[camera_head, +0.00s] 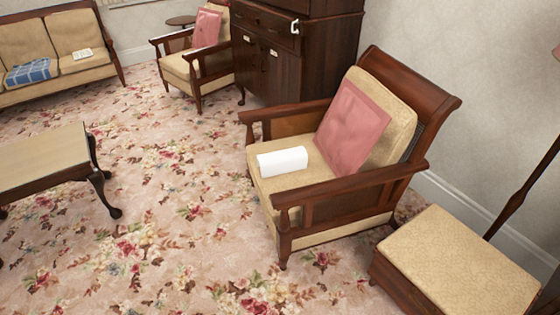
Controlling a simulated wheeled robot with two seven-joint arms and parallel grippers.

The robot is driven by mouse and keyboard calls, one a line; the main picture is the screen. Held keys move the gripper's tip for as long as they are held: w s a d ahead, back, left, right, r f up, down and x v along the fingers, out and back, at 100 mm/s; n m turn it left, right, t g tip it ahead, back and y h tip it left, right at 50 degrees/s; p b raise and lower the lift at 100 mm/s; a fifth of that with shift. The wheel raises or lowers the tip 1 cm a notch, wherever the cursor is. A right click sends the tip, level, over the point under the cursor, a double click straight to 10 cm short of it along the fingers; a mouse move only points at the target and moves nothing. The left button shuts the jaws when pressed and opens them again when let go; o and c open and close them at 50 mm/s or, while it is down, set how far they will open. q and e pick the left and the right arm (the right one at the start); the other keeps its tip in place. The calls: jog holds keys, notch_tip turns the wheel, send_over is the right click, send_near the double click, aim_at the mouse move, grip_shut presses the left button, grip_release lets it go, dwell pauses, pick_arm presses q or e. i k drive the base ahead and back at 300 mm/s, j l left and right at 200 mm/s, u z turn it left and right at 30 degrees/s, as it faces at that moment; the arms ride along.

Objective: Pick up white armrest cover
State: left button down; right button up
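A white block-like piece (282,161), which looks like the white armrest cover, lies on the seat of the near wooden armchair (360,196). It rests on the beige seat cushion (290,183), near the front left edge, in front of a pink cushion (352,125). It is apart from both wooden armrests. Neither of my grippers shows in the head view.
A footstool (458,262) stands to the right of the armchair. A low table (42,160) is at the left. A dark cabinet (275,65), a second armchair (187,66) and a sofa (50,50) stand behind. The flowered carpet (180,240) in front is clear.

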aim_at(293, 159)
jog(key=i+l, duration=0.5)
jog(key=i, duration=0.15)
jog(key=i+l, duration=0.5)
jog(key=i, duration=0.2)
